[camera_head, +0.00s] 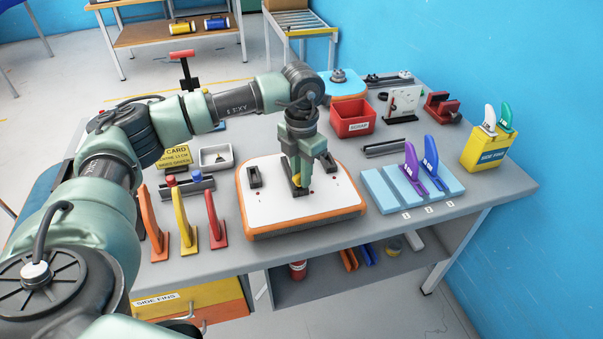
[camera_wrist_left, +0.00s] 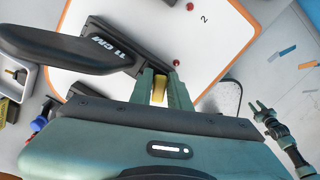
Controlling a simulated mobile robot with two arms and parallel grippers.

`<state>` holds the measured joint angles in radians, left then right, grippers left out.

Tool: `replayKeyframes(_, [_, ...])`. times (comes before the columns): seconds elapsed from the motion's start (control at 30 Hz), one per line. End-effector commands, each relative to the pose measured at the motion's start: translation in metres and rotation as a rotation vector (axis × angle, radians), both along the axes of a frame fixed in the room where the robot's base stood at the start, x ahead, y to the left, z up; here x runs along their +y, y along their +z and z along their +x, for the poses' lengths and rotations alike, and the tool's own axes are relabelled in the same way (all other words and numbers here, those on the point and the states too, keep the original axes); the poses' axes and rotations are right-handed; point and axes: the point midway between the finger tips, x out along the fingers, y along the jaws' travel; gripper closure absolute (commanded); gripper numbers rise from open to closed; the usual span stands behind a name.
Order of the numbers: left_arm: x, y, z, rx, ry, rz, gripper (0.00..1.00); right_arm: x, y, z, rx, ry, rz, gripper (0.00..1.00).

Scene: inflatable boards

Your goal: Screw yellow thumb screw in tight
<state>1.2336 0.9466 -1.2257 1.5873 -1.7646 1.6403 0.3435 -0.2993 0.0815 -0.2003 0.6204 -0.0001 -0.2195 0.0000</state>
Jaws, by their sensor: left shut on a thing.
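The white board (camera_head: 270,210) with an orange edge lies on the grey table. My left gripper (camera_head: 299,183) reaches down over its middle. In the left wrist view the fingers (camera_wrist_left: 161,92) are shut on the yellow thumb screw (camera_wrist_left: 158,86), at the end of a black fin box on the board. A black fin marked "11 CM" (camera_wrist_left: 75,48) stands at that box beside the fingers. The screw's lower end is hidden, so its depth cannot be told. My right gripper (camera_wrist_left: 258,108) shows small at the right of the wrist view, empty, fingers apart.
Orange, yellow and red fins (camera_head: 181,222) stand at the table's left front. Purple and blue fins stand on a light-blue rack (camera_head: 378,188) at right. A red bin (camera_head: 352,116) and yellow side-fins box (camera_head: 484,150) stand farther back. Two small black boxes flank the gripper on the board.

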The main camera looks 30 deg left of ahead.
Motion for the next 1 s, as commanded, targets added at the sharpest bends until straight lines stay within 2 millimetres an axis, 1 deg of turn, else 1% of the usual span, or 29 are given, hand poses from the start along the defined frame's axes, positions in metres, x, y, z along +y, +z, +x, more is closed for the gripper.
replayKeyframes(0.1, [-0.001, -0.002, -0.001, 0.001, -0.142, 0.0, 1.0, -0.001, -0.006, 0.0, 0.0, 0.0, -0.001, 0.64])
replayKeyframes(0.2, [-0.002, -0.001, -0.001, 0.0, -0.24, 0.0, 1.0, -0.001, -0.007, 0.0, 0.0, 0.0, -0.001, 0.64])
replayKeyframes(0.3, [-0.002, 0.0, -0.001, 0.0, -0.27, 0.0, 1.0, -0.001, -0.007, 0.0, 0.0, 0.0, -0.001, 0.64])
replayKeyframes(0.53, [-0.002, 0.0, -0.001, 0.0, -0.279, 0.0, 1.0, -0.001, -0.007, 0.0, 0.0, -0.001, -0.001, 0.64])
replayKeyframes(0.7, [-0.003, -0.001, -0.002, 0.0, -0.466, 0.0, 1.0, 0.0, -0.014, 0.0, 0.001, -0.001, 0.0, 0.64])
replayKeyframes(0.8, [-0.003, 0.0, -0.002, 0.0, -0.55, 0.0, 1.0, 0.0, -0.015, 0.0, 0.001, -0.001, 0.0, 0.64])
replayKeyframes(1.0, [-0.003, 0.001, -0.002, 0.0, -0.568, 0.0, 1.0, 0.0, -0.014, 0.0, 0.001, -0.001, 0.0, 0.64])
